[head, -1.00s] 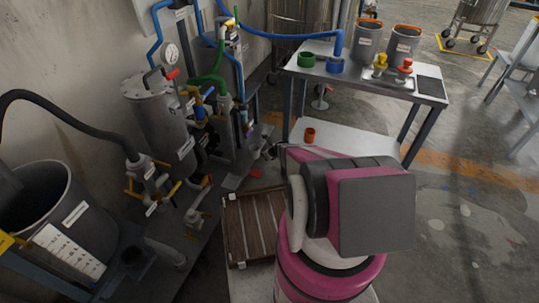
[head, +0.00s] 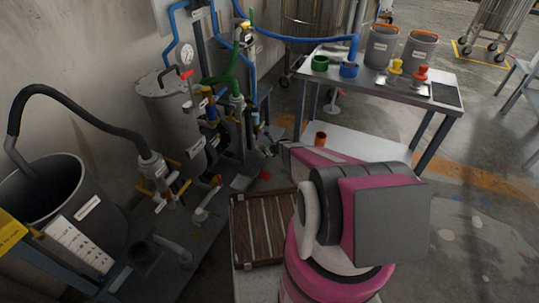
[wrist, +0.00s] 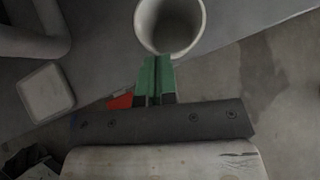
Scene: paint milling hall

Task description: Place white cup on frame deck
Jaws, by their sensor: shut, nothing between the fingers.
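A white cup (wrist: 170,22) shows at the top of the wrist view, open end facing the camera. My gripper (wrist: 155,62) has green fingertips pressed together, with nothing between them, just below the cup's near rim. Whether the tips touch the cup is unclear. The cup appears over the grey frame deck (wrist: 95,45), inside its diagonal edge; its base is hidden. In the head view the deck (head: 182,232) runs beneath the pipes and tank at left. My gripper (head: 270,150) is small there, at the deck's far right part, and the cup is hard to make out.
A red piece (wrist: 120,101) lies by the deck edge. A wooden slatted pallet (head: 262,228) is in front. A steel table (head: 385,85) with pots stands behind, an orange cup (head: 321,139) on its lower shelf.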

